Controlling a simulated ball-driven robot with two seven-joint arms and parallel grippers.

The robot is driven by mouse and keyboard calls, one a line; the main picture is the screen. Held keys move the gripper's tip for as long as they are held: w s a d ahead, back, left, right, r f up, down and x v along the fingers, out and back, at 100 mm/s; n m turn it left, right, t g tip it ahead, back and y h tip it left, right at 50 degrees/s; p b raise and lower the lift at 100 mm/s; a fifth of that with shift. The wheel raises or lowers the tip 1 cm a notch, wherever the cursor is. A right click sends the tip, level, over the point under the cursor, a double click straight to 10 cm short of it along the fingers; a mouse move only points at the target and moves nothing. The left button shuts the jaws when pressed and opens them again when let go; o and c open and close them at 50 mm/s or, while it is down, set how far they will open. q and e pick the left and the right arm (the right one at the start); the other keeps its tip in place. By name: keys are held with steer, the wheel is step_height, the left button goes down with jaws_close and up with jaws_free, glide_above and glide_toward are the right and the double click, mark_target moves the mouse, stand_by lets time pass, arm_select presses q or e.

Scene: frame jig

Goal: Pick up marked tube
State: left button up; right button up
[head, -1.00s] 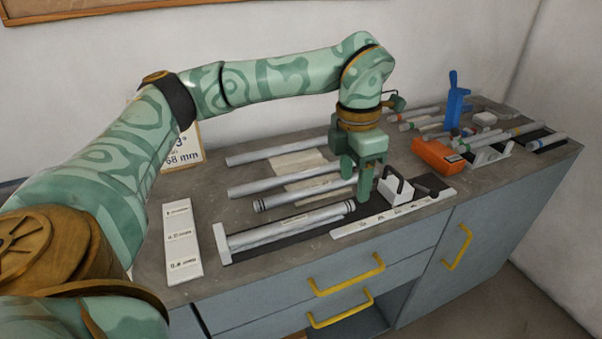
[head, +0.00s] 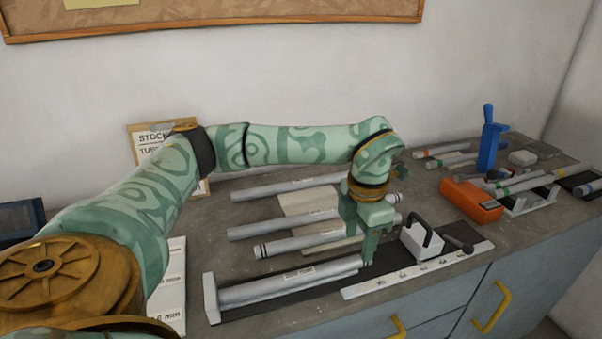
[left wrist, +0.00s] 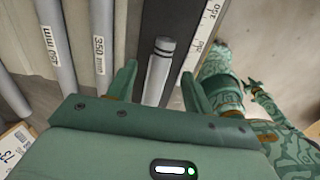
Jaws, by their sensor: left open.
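A grey tube (head: 290,285) with a small pale label lies in the black jig (head: 330,284) at the front of the bench. Its right end is at my left gripper (head: 368,252). In the left wrist view, a tube end with dark bands (left wrist: 161,58) shows between the open fingers of my left gripper (left wrist: 159,75), with a gap on each side. The rest of that tube is hidden behind the gripper body. Another tube with dark bands (head: 305,242) lies just behind the jig.
More tubes (head: 285,187) lie behind. A white block with a dark handle (head: 421,240) and a scale strip (head: 418,272) are right of the gripper. An orange box (head: 470,201) and blue upright tool (head: 489,142) stand farther right.

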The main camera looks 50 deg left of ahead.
arm_select(q)
steer(key=f, duration=0.1)
steer(key=f+b, duration=0.1)
steer(key=f, duration=0.1)
steer(key=f+b, duration=0.1)
steer(key=f, duration=0.1)
steer(key=shift+w+d, duration=0.3)
steer(key=shift+w, duration=0.1)
steer(key=shift+f, duration=0.15)
steer(key=shift+c, duration=0.5)
jaws_close()
steer(key=shift+r, duration=0.3)
